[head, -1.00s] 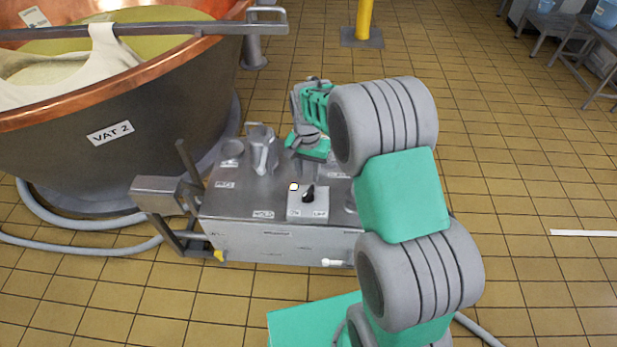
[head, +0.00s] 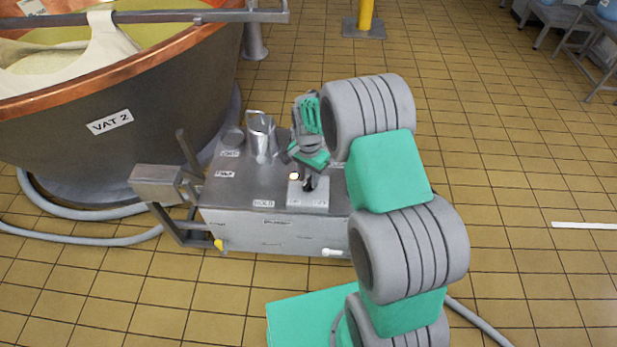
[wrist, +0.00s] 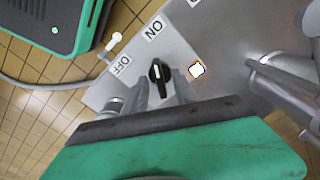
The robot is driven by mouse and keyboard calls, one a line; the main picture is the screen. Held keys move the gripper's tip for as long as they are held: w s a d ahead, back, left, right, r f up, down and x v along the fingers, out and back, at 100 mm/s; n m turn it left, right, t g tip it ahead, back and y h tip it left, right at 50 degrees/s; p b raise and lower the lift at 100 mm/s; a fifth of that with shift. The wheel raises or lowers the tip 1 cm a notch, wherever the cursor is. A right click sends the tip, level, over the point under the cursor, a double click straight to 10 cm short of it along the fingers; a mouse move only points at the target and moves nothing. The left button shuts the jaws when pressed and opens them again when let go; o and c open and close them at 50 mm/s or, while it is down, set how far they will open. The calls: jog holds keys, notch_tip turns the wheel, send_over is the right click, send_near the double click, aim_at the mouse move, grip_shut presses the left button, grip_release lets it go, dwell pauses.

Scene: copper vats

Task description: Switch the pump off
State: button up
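The pump's switch is a small black knob with a white mark on a pale plate (head: 308,201) on top of a steel cabinet. In the wrist view the knob (wrist: 158,75) has its mark pointing up, toward the ON label (wrist: 156,28). The OFF label (wrist: 120,66) is to the left. A lit whitish lamp (wrist: 197,70) sits right of the knob; it also shows in the head view (head: 294,176). My gripper (wrist: 161,84) is open, its two grey fingers on either side of the knob. I cannot tell whether they touch it.
A metal jug (head: 262,140) stands on the cabinet (head: 270,235) left of my gripper. Vat 2 (head: 90,150), copper-rimmed, stands at the left with grey hoses on the floor. A yellow post (head: 365,15) is behind. The tiled floor at right is mostly clear.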

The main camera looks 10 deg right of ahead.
grip_shut()
dwell(0.8)
jog(key=n, duration=0.6)
jog(key=shift+r, duration=0.1)
jog(key=n, duration=0.6)
jog(key=shift+p, duration=0.4)
grip_release()
